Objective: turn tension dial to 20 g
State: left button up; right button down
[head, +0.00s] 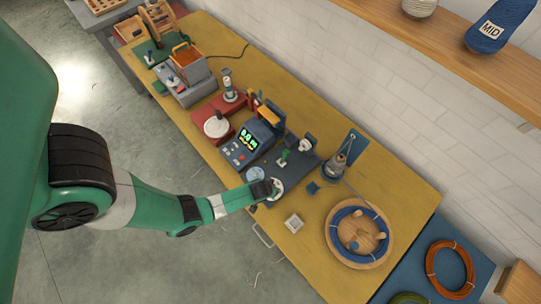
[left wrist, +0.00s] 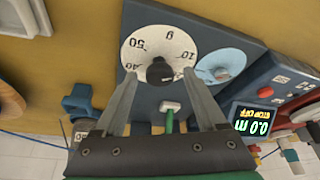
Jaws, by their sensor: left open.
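The tension dial (left wrist: 158,45) is a white round face with dark numbers, 10, 40 and 50 among them, on a dark blue-grey machine. Its black knob (left wrist: 160,71) is at the centre. A small pale mark shows on the knob's lower right; I cannot tell which number it points to. My left gripper (left wrist: 159,78) is open, its two fingers on either side of the knob with gaps. In the head view my left gripper (head: 266,189) covers part of the dial (head: 277,185). The lower part of the face is hidden. My right gripper is in neither view.
A pale blue disc (left wrist: 220,65) and a lit display (left wrist: 252,119) are beside the dial. The yellow table's (head: 330,283) front right is mostly clear.

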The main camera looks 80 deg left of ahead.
pick_arm(q)
grip_shut()
dwell(0.3)
jog(key=shift+m, duration=0.4)
jog(key=shift+s+a+r+m+t+h+p, duration=0.15)
jog(key=shift+m+t+h+p, duration=0.3)
jog(key=shift+m, duration=0.35)
jog(key=m, duration=0.2)
jog(key=shift+a+m+t+h+p, duration=0.1)
jog(key=shift+m+t+h+p, duration=0.15)
jog(key=shift+m+h+p, duration=0.1)
jog(key=m+h, duration=0.1)
jog(key=m, duration=0.1)
jog(key=shift+m, duration=0.35)
jog(key=shift+a+m+h+b, duration=0.15)
jog(key=shift+m+h+b, duration=0.65)
jog(key=shift+m, duration=1.2)
